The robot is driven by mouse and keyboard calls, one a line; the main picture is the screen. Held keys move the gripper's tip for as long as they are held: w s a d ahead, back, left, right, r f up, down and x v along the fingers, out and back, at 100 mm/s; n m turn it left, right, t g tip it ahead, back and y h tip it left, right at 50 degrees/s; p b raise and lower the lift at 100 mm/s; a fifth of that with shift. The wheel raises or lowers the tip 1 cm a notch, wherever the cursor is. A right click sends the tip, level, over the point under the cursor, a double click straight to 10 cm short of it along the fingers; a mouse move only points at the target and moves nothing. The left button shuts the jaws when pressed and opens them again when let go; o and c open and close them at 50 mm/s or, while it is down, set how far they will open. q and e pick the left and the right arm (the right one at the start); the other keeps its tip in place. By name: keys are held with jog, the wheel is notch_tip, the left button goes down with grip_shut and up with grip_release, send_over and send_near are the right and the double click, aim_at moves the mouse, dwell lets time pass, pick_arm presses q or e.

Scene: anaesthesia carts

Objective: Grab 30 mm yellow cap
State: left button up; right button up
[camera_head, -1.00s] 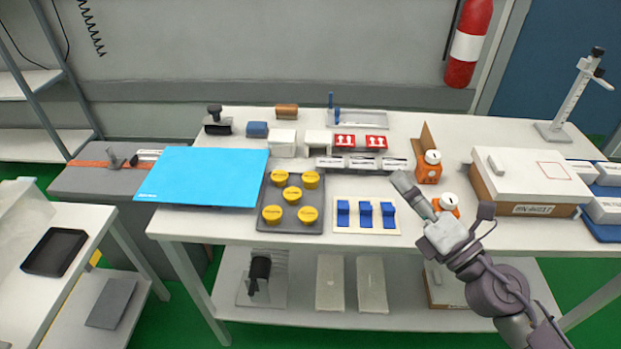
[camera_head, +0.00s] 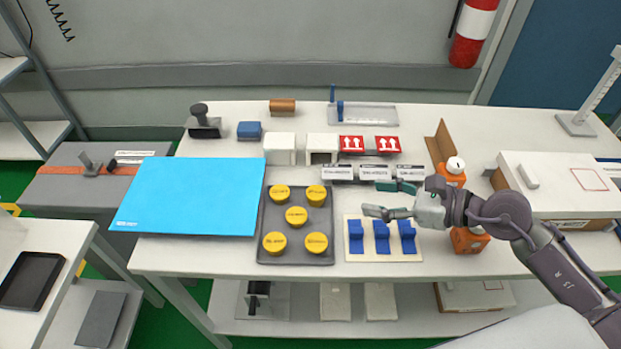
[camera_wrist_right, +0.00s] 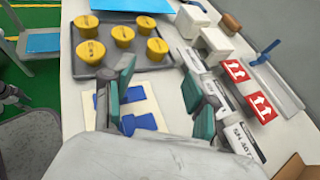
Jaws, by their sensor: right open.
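Several yellow caps sit on a dark grey tray (camera_head: 267,222) in the middle of the table: back left (camera_head: 280,193), back right (camera_head: 317,195), centre (camera_head: 296,216), front left (camera_head: 275,243) and front right (camera_head: 317,243). Their printed labels are too small to read, so I cannot tell which is 30 mm. My right gripper (camera_head: 377,199) is open and empty, to the right of the tray and above the blue clips. In the right wrist view its fingers (camera_wrist_right: 158,100) are spread, with the caps beyond them. My left gripper is not in view.
A cream board with blue clips (camera_head: 382,254) lies right of the tray. A bright blue sheet (camera_head: 187,197) lies to its left.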

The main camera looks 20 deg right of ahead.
aim_at(319, 194)
jog(key=shift+w+a+f, duration=0.1)
jog(key=shift+w+a, duration=0.2)
jog(key=p+x, duration=0.1)
jog(key=x, duration=0.3)
jog(key=shift+a, duration=0.35)
jog(key=shift+x, duration=1.15)
jog(key=shift+w+a+f, duration=0.1)
jog(key=shift+w+f, duration=0.05)
jog(key=shift+f, duration=0.1)
jog(key=shift+w+a+f, duration=0.4)
jog(key=shift+a, duration=0.05)
jog(key=x, duration=0.3)
jog(key=shift+w+f+p, duration=0.2)
jog(key=shift+f+p, duration=0.1)
jog(key=shift+p, duration=0.1)
jog(key=shift+w+a+f, duration=0.1)
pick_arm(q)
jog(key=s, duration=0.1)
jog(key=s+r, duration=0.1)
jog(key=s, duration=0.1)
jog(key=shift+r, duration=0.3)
pick_arm(e)
jog(key=c, duration=0.6)
